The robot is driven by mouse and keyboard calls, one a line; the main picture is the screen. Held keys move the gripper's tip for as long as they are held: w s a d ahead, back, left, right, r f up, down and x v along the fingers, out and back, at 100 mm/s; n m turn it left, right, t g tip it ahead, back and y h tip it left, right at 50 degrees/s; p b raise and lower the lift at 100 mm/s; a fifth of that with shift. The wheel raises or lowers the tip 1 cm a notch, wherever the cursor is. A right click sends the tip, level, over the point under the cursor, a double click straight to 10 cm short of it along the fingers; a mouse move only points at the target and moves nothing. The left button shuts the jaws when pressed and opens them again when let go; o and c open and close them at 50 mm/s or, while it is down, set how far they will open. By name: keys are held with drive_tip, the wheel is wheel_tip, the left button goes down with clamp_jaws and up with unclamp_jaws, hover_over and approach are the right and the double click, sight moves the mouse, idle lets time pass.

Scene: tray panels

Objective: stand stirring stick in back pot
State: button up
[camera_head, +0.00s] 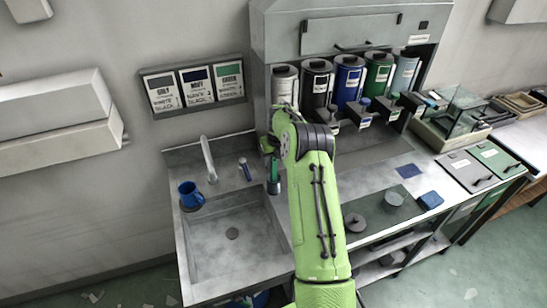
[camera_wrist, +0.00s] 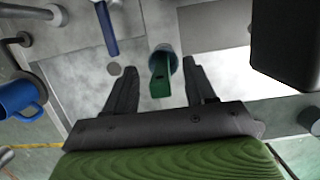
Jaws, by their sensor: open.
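My gripper (camera_wrist: 160,84) is open, fingers pointing down over the counter beside the sink. A green flat stick (camera_wrist: 160,82) with a small dark hole near its end shows between the fingers, with gaps on both sides. It stands tilted in or against a round blue-grey pot (camera_wrist: 174,54); I cannot tell how deep it sits. In the head view the green stick (camera_head: 274,168) shows just below my wrist, partly hidden by the gripper. A second, blue stick-like piece (camera_wrist: 107,26) lies left of it; a small blue-grey cylinder (camera_head: 245,169) stands near the tap.
A blue mug (camera_head: 189,195) stands at the sink's left rim. The tap (camera_head: 208,158) rises behind the sink basin (camera_head: 215,245). Several canisters, including a blue one (camera_head: 347,80), stand in the dispenser at the back. The counter at right has low items and some clear room.

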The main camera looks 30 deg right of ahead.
drive_tip(key=b+v, duration=0.1)
drive_tip(key=v, duration=1.4)
drive_tip(key=shift+s+r, duration=0.15)
drive_tip(key=shift+r, duration=0.15)
